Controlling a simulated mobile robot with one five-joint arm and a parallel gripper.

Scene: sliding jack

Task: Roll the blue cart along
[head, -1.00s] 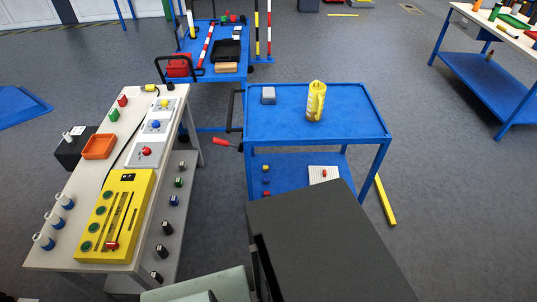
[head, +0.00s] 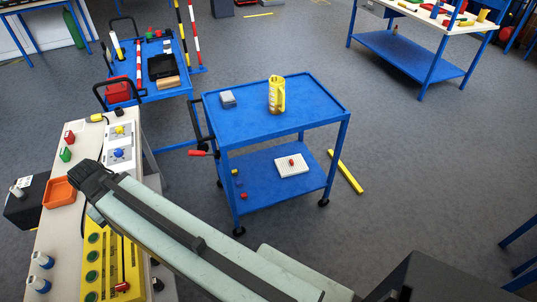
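The blue cart (head: 298,108) stands on casters in the middle of the head view. It has a blue top and a lower shelf (head: 265,185). A black push handle (head: 194,118) is on its left end. A lever with a red grip (head: 199,153) sticks out below the handle. My pale green arm reaches toward the upper left across the foreground, over the workbench. It ends in view at a dark ribbed part apart from the cart. I cannot make out gripper fingers.
A cream workbench (head: 43,242) with a yellow panel (head: 93,268) stands close at left. Another blue trolley (head: 180,88) is behind it. A yellow bar (head: 346,172) lies on the floor right of the cart. Floor is open further right.

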